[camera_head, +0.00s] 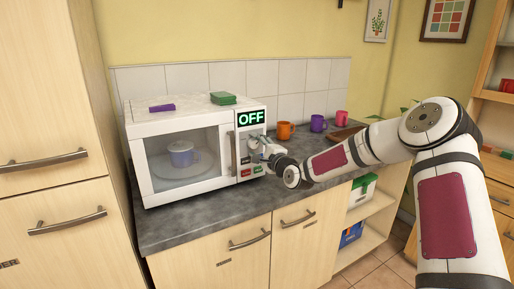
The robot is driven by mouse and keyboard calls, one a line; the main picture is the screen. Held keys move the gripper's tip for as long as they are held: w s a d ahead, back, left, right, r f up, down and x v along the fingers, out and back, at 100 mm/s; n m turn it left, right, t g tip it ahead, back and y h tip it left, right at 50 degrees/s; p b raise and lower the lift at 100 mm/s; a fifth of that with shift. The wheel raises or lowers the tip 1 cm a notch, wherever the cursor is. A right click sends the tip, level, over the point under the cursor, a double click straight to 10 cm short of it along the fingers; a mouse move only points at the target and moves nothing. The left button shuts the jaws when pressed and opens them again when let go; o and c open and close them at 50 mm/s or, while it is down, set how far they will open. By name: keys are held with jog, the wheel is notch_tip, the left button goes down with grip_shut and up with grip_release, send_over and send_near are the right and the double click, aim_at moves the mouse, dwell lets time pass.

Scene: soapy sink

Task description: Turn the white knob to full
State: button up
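A white microwave (185,119) stands on the counter, its door shut. Its display (251,118) reads OFF in green. My gripper (257,148) is at the control panel on the microwave's right side, below the display. It covers the middle of the panel. I cannot make out the white knob, which may be hidden by the gripper. The gripper is small in view, and I cannot tell whether its fingers are open, shut or touching the panel.
A blue-grey mug (181,153) shows behind the microwave's glass door. Red and green buttons sit low on the panel. A green object (224,98) and a purple object (162,107) lie on top. Orange (285,130), purple (318,123) and pink (342,118) mugs stand to the right.

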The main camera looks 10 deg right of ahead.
jog(key=v, duration=1.2)
